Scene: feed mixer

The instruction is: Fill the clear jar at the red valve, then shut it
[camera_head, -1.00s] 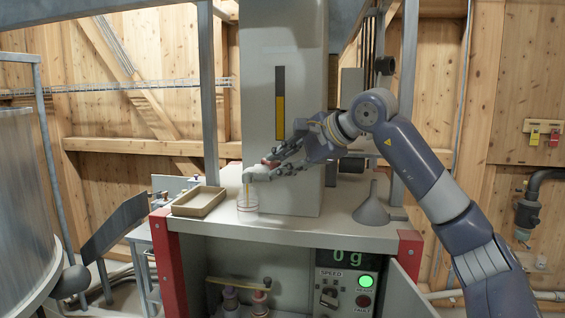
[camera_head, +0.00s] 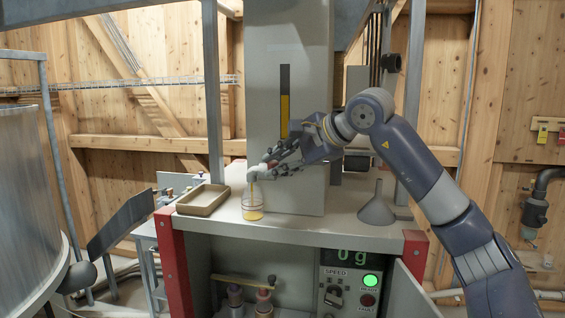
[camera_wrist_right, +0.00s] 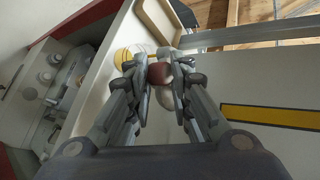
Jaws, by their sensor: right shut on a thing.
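The clear jar (camera_head: 253,209) stands upright on the machine's worktop below the spout, with yellow liquid in its lower part. A thin yellow stream appears to run from the spout (camera_head: 256,173) into it. My right gripper (camera_head: 268,166) is at the spout, above and right of the jar, shut on the red valve. In the right wrist view the dark red valve knob (camera_wrist_right: 159,73) sits between both fingers, and the yellow contents of the jar (camera_wrist_right: 124,57) show beyond the left finger. The fingers hide part of the valve. My left gripper is not in view.
A shallow tan tray (camera_head: 203,199) lies left of the jar. A grey funnel (camera_head: 377,206) stands at the right of the worktop. The tall housing behind carries a yellow level gauge (camera_head: 285,108). A display (camera_head: 351,256) below reads 0 g, above a lit green lamp.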

